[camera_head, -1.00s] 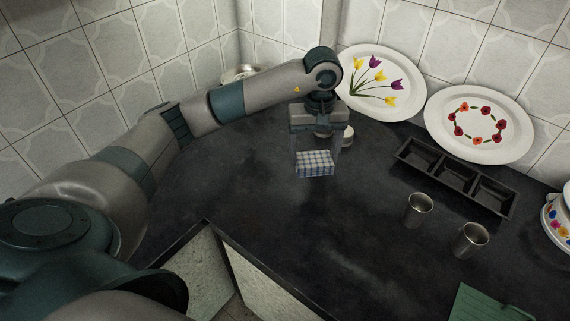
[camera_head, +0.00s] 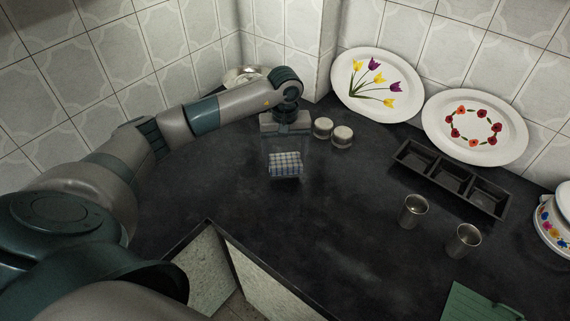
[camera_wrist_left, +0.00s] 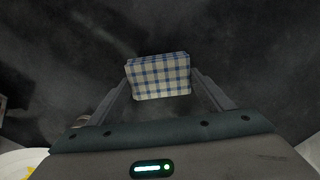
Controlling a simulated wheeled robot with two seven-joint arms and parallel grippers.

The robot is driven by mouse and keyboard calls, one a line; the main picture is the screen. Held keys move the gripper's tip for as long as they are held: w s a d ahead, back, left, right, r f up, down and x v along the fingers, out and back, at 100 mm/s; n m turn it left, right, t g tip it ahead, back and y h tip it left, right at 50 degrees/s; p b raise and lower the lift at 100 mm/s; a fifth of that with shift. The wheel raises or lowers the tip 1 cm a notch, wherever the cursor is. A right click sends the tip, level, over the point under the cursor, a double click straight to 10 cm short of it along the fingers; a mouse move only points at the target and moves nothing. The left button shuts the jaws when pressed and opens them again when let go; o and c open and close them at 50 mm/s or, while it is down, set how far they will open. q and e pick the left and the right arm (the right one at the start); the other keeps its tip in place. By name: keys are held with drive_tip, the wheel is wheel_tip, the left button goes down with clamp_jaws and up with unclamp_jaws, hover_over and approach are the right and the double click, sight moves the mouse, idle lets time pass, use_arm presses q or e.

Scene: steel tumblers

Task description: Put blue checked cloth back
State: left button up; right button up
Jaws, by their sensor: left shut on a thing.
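The blue checked cloth (camera_head: 286,164) is a small folded block with a blue and white check. It is at the middle of the dark counter in the head view. My left gripper (camera_head: 286,157) points down and is shut on it. In the left wrist view the cloth (camera_wrist_left: 158,76) sits between the two fingers (camera_wrist_left: 161,82). I cannot tell whether its underside touches the counter. My right gripper is not in view.
Two lidded jars (camera_head: 342,136) stand just right of my left wrist. A black three-part tray (camera_head: 447,178), two steel tumblers (camera_head: 414,211) and a green board (camera_head: 478,304) are to the right. Two floral plates (camera_head: 376,84) lean on the wall. The counter's middle is clear.

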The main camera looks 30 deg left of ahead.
sight(285, 159)
use_arm(q)
drive_tip(key=shift+f, duration=0.1)
drive_tip(key=shift+f+p, duration=0.3)
drive_tip(key=shift+p, duration=0.05)
drive_tip(key=shift+f+p, duration=0.65)
drive_tip(key=shift+f, duration=0.95)
drive_tip(key=shift+f, duration=0.15)
drive_tip(key=o, duration=1)
